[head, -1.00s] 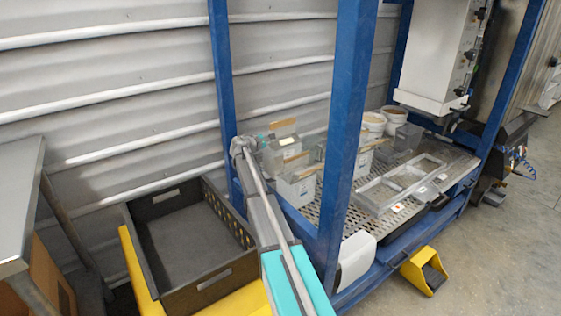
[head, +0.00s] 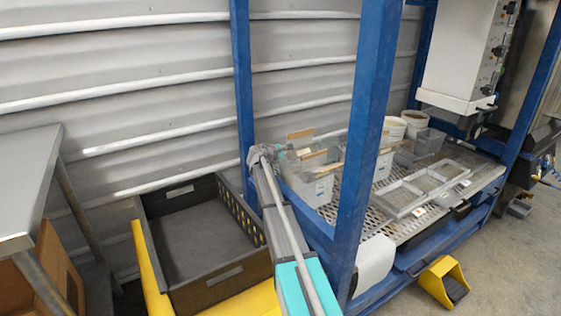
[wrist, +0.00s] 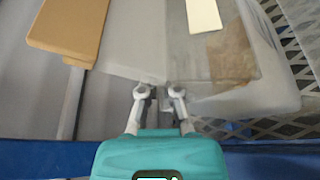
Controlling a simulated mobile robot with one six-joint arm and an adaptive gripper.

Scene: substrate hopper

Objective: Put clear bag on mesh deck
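In the wrist view a clear bag (wrist: 232,62), see-through with a brown patch, spreads ahead and to the right of my gripper (wrist: 158,92). A pale label (wrist: 203,15) shows at its top. In the head view my gripper (head: 262,152) is beside clear and white containers at the left end of the mesh deck (head: 375,222). The bag is hard to separate from them there.
A tan block (wrist: 65,30) lies left of the bag. A blue post (head: 362,150) stands in front of the deck. A grey divided tray (head: 425,186) and white tubs (head: 413,122) occupy the deck. A black crate (head: 205,245) stands to the left.

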